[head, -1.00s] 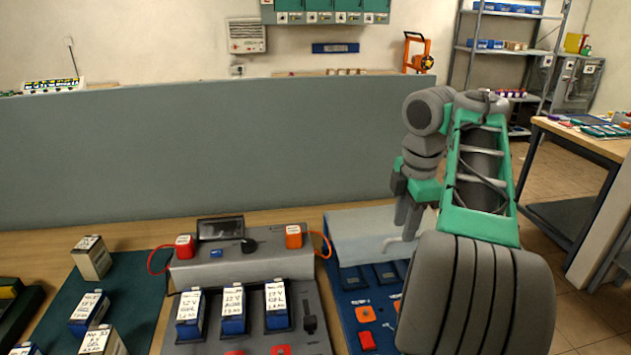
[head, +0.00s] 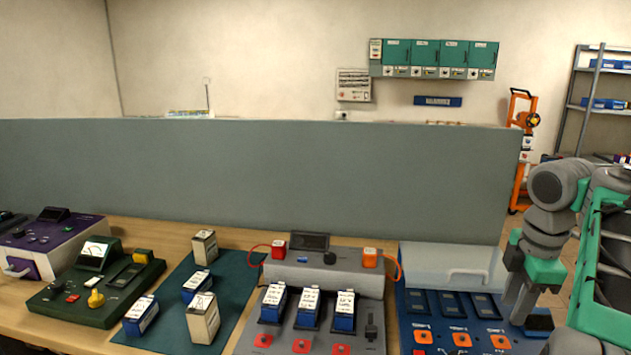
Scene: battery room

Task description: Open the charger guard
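The charger guard appears to be the pale, translucent panel (head: 425,262) with a bar handle (head: 470,274), at the rear of the blue charger (head: 408,322). The handle sits low on its right half. I cannot tell from this angle whether the panel is down or tipped back. The charger's dark bays and orange and red buttons in front of it are uncovered. My gripper (head: 517,302) points down at the charger's right side, to the right of the handle and apparently apart from it. Its fingers overlap in this view, so their opening is unclear.
A grey charger (head: 325,279) holding several labelled batteries stands left of the blue one. Further left are a teal mat (head: 179,308) with loose batteries, a green device (head: 98,285) and a purple device (head: 50,240). A grey partition (head: 260,180) rises behind the bench.

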